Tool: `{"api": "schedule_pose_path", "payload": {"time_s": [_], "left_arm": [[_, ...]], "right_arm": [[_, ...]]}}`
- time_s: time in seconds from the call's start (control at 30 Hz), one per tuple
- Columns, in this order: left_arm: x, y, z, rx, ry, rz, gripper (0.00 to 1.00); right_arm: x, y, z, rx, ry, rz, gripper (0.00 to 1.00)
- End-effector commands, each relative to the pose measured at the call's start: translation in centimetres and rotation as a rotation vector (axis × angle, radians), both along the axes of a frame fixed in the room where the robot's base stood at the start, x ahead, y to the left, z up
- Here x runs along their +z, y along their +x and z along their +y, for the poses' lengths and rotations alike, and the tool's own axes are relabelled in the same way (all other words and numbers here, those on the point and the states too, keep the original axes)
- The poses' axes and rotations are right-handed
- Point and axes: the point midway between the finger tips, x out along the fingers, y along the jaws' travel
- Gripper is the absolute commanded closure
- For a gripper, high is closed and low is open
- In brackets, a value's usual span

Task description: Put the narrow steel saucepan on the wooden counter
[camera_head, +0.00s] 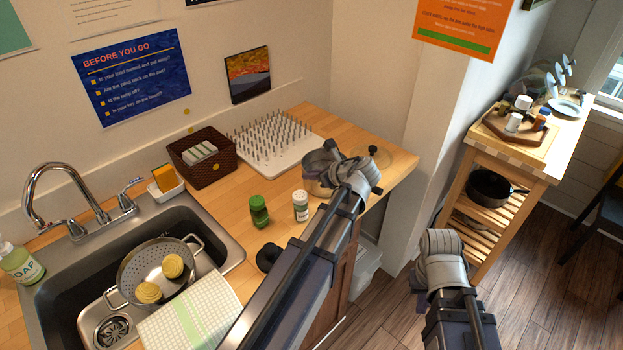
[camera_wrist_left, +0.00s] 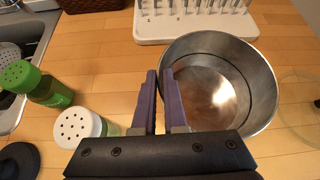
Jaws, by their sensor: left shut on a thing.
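The narrow steel saucepan (camera_wrist_left: 222,82) is a round, shiny pan, open at the top, over the wooden counter (camera_head: 226,207). My left gripper (camera_wrist_left: 165,88) is shut on its near left wall, one finger inside the rim and one outside. In the head view my left gripper (camera_head: 342,168) and its arm hide most of the pan. I cannot tell whether its base touches the counter. My right gripper (camera_head: 440,248) is low at the right, in front of the wooden cart; its fingers are hidden.
A green-capped shaker (camera_head: 259,211) and a white-capped shaker (camera_head: 300,206) stand left of the saucepan. A white peg rack (camera_head: 276,143) is behind, and a glass lid (camera_head: 374,152) lies to the right near the counter edge. The sink (camera_head: 222,240) is at left.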

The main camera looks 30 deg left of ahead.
Motion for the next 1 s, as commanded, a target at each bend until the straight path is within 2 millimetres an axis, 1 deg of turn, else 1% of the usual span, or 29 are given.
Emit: {"api": "schedule_pose_path", "payload": {"time_s": [0.1,0.23,0.27,0.3,0.5,0.53,0.77,0.87,1.0], "left_arm": [[0.1,0.0,0.0,0.001,0.001,-0.001,1.00],[-0.3,0.0,0.0,0.000,0.001,-0.002,1.00],[-0.3,0.0,0.0,0.000,0.000,0.000,0.89],[-0.2,0.0,0.0,0.000,0.000,0.000,0.85],[-0.2,0.0,0.0,0.000,0.000,0.000,0.62],[-0.2,0.0,0.0,0.000,0.000,0.000,0.61],[-0.1,0.0,0.0,0.000,0.000,0.000,0.61],[0.5,0.0,-0.1,0.000,0.000,0.000,0.61],[2.0,-0.8,-1.9,-0.003,0.000,-0.001,0.61]], "right_arm": [[0.1,0.0,0.0,0.000,0.000,0.000,1.00],[-0.3,0.0,0.0,0.000,0.000,0.000,1.00],[-0.3,0.0,0.0,0.000,0.000,0.000,1.00],[-0.2,0.0,0.0,0.000,0.000,0.000,1.00],[-0.2,0.0,0.0,0.000,0.000,0.000,1.00],[-0.2,0.0,0.0,0.000,0.000,0.000,1.00],[-0.1,0.0,0.0,0.000,0.000,0.000,1.00],[0.5,0.0,0.0,0.000,0.000,0.000,1.00],[2.0,0.0,0.0,0.000,0.000,0.000,1.00]]}}
